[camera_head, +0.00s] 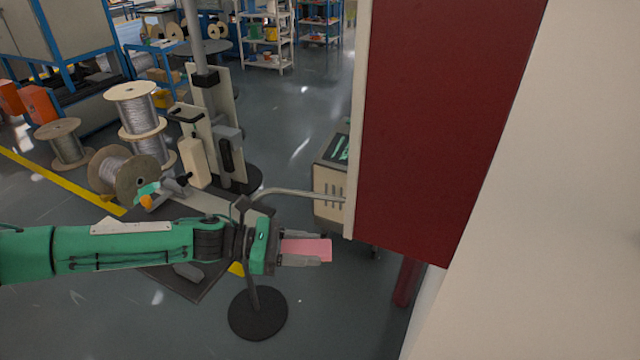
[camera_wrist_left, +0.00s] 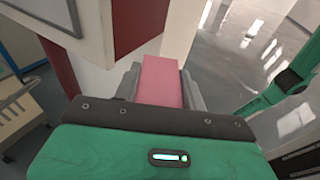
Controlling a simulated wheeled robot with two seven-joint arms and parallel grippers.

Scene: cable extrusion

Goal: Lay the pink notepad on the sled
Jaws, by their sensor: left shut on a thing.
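The pink notepad (camera_head: 306,247) is between the fingers of my left gripper (camera_head: 304,250) in the head view. The gripper is shut on it and holds it in the air above the grey floor, just left of the red panel. In the left wrist view the notepad (camera_wrist_left: 160,82) stands out from between the grey fingers (camera_wrist_left: 160,90). My right gripper is not in view. I cannot make out a sled for certain in either view.
A large red panel (camera_head: 440,120) with pale edges fills the right side, close to the gripper. A beige box (camera_head: 330,180) stands behind. Cable spools (camera_head: 140,115) stand at the left. A round black base (camera_head: 258,312) is on the floor below. Open floor (camera_head: 340,310) lies at lower centre.

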